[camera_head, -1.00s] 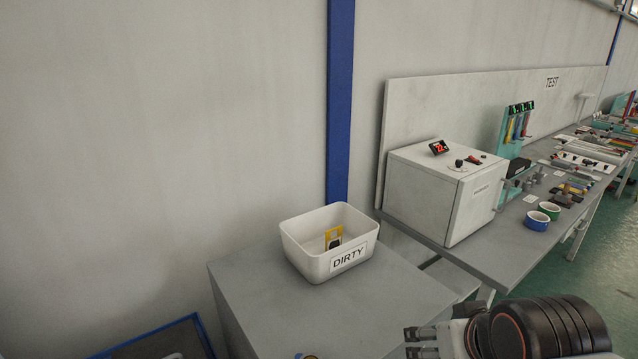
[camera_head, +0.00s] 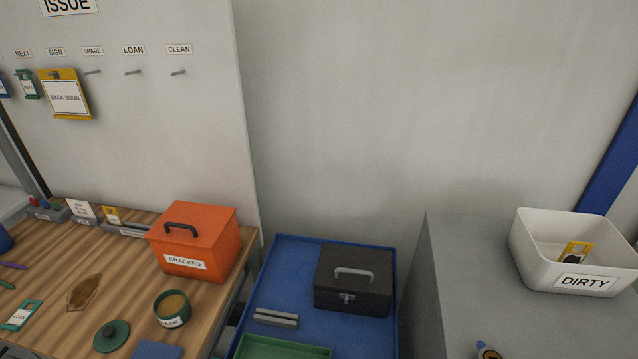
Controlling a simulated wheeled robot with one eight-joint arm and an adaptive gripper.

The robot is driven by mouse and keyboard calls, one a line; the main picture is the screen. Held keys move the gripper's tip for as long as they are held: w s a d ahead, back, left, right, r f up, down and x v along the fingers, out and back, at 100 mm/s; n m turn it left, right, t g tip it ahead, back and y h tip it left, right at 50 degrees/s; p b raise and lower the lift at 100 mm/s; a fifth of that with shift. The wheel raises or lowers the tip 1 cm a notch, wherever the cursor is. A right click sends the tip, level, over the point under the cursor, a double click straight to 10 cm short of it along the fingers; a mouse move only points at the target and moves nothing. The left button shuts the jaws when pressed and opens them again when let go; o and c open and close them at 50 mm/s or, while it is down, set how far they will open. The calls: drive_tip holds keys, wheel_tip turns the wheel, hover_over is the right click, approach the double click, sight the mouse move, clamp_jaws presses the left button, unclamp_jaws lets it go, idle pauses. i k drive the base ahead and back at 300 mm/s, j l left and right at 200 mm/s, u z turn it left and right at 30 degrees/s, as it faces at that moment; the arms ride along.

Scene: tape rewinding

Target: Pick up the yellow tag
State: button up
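Several yellow things show. A yellow-framed tag (camera_head: 66,97) reading "BACK SOON" hangs on the board under the "SIGN" label. A small yellow piece with a dark part (camera_head: 574,252) leans inside the white bin (camera_head: 560,280) labelled "DIRTY", its lower part hidden by the front wall. Another small yellow-and-white piece (camera_head: 111,214) stands in a grey holder at the back of the wooden bench. I cannot tell which of these is the tag meant. My gripper is out of view.
An orange "CRACKED" box (camera_head: 199,240) stands on the wooden bench (camera_head: 50,255), with a green pot (camera_head: 172,308), a green lid (camera_head: 111,336) and a "LOAN" tag (camera_head: 22,315). A blue tray (camera_head: 290,280) holds a black case (camera_head: 353,281). Empty pegs (camera_head: 133,72) stick out of the board.

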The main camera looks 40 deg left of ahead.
sight(114, 218)
drive_tip(key=u, duration=2.9)
